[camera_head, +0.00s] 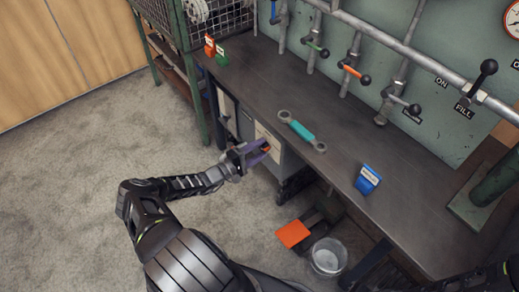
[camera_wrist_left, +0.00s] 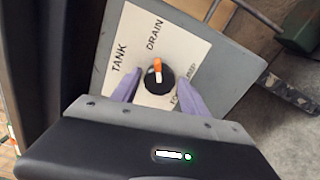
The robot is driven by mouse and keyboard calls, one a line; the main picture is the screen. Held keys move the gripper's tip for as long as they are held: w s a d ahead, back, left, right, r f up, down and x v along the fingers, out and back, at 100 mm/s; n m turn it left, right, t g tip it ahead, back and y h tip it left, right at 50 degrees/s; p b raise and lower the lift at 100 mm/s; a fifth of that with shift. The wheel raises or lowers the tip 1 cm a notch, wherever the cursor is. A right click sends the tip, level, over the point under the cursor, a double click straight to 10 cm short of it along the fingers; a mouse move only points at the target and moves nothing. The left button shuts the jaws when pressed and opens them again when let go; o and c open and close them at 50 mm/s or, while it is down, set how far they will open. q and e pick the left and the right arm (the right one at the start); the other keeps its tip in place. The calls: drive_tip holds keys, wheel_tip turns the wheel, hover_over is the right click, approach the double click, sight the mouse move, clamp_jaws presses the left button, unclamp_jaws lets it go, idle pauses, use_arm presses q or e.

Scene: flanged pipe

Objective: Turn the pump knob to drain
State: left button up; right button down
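The pump knob (camera_wrist_left: 159,80) is a round black dial with an orange and white pointer. It sits on a pale label plate (camera_wrist_left: 140,35) marked TANK, DRAIN and a third word partly hidden by a finger. The pointer's orange end points up toward DRAIN. My left gripper (camera_wrist_left: 159,85) is open, its purple fingers on either side of the knob; I cannot tell whether they touch it. In the head view my left gripper (camera_head: 262,152) is at the plate on the bench's front, largely covering the knob. My right gripper is not in view.
Above is a grey bench (camera_head: 345,155) with a teal-handled wrench (camera_head: 301,131) and a blue tag block (camera_head: 367,180). Valve levers (camera_head: 355,73) line the pipes behind. An orange pedal (camera_head: 292,234) and a clear bucket (camera_head: 327,257) are on the floor. Carpet at left is clear.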

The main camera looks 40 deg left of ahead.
use_arm(q)
drive_tip(key=shift+o, duration=0.9)
drive_tip(key=v, duration=0.7)
drive_tip(key=shift+s+p, duration=0.35)
drive_tip(key=shift+p, duration=0.1)
drive_tip(key=shift+a, duration=0.15)
